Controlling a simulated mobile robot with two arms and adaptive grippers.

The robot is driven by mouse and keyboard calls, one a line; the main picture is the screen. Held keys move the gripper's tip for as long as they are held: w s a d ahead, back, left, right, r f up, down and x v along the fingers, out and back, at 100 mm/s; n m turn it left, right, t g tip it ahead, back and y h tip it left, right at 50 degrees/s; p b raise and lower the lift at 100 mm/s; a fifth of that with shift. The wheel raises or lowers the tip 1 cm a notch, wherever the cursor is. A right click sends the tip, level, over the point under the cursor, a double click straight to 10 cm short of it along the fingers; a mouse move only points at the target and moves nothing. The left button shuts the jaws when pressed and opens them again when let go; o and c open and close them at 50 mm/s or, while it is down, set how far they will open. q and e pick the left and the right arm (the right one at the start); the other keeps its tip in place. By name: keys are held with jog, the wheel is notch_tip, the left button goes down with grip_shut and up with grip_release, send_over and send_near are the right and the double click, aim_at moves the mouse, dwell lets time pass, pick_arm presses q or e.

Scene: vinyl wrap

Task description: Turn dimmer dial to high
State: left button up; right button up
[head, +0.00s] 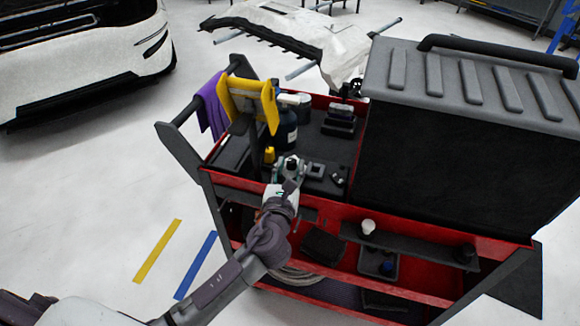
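My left arm reaches in from the lower left over the front of a red and black tool cart (340,210). My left gripper (290,182) is at the cart's front edge, next to small dark items in the top tray. Its fingers are small and dark against the tray, so I cannot tell whether they are open or shut, or touch anything. I cannot make out a dimmer dial for certain; the wrist and gripper hide part of the tray. My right gripper is not in view.
A large grey-lidded black box (470,150) fills the cart's right side. A white cap-like item (368,227) is on the front shelf.

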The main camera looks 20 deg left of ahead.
pick_arm(q)
jog(key=shift+w, duration=0.1)
grip_shut()
